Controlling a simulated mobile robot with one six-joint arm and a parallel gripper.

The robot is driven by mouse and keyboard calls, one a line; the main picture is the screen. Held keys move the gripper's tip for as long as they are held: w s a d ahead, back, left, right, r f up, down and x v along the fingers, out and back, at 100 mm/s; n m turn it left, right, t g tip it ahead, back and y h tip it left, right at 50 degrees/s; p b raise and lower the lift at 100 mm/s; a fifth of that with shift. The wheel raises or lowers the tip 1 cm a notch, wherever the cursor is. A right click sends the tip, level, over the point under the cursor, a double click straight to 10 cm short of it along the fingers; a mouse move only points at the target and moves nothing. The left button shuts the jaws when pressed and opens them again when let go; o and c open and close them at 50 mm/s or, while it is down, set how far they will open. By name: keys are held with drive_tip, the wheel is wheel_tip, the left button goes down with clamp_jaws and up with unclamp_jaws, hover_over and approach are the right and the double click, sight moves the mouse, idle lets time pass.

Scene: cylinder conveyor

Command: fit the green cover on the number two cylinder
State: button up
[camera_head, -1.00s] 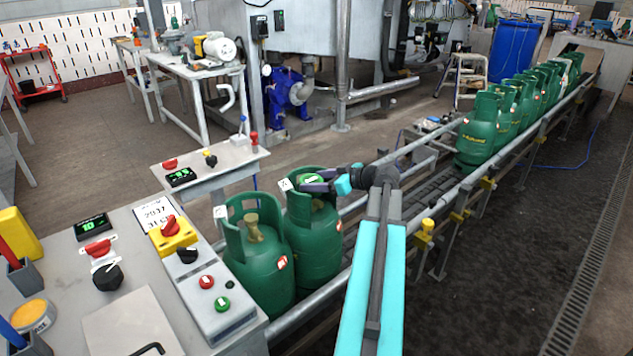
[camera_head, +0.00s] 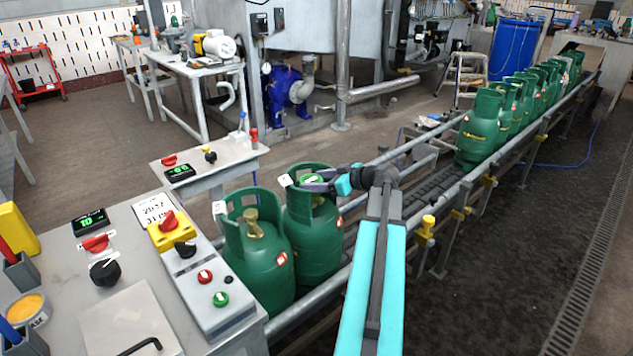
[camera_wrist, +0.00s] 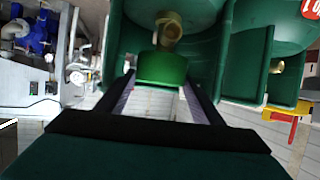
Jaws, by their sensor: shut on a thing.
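My gripper (camera_head: 313,181) is shut on the green cover (camera_head: 312,179), at the open collar of the rear of the two near green cylinders (camera_head: 316,240). This cylinder has a white tag at its collar; its number is too small to read. In the wrist view the green cover (camera_wrist: 162,69) sits between my two fingers. The cylinder's brass valve (camera_wrist: 168,32) shows just beyond it, bare on top. The cover appears beside or above the valve, not over it; the exact gap cannot be told.
Another green cylinder (camera_head: 257,265) with a bare brass valve stands close in front, almost touching. A conveyor rail (camera_head: 440,200) runs back to a row of several cylinders (camera_head: 481,128). A control panel (camera_head: 205,275) with buttons stands at the left.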

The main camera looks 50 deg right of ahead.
drive_tip(key=shift+f, duration=0.25)
drive_tip(key=o, duration=1.1)
drive_tip(key=shift+d, duration=0.1)
drive_tip(key=shift+r, duration=0.1)
drive_tip(key=v, duration=1.3)
drive_tip(key=shift+s+b, duration=0.3)
drive_tip(key=shift+s, duration=0.05)
